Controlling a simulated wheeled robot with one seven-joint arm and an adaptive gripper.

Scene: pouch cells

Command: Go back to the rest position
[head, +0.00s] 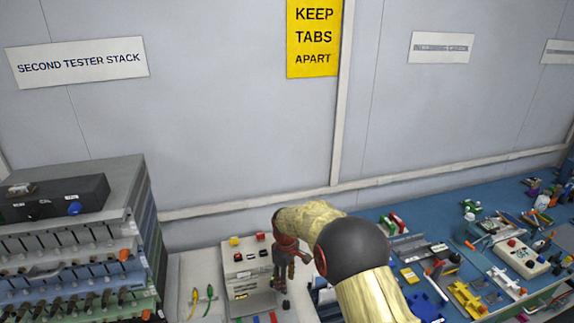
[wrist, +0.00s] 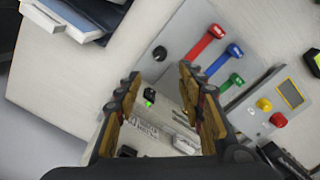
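My gripper (wrist: 157,95) shows in the wrist view with its two fingers spread apart and nothing between them. It hangs above a pale bench surface with a grey panel below. In the head view my gripper (head: 284,272) points down in front of a light tester box with a screen and knobs, and my arm hides part of the bench. The fingertips are too small to read there.
The tester box (head: 240,262) stands close by my gripper. Red, green and blue bars (wrist: 208,43) lie on a grey panel. A tall tester stack (head: 130,200) stands at left. The blue bench (head: 440,207) at right is crowded with tools. The air above the benches is clear.

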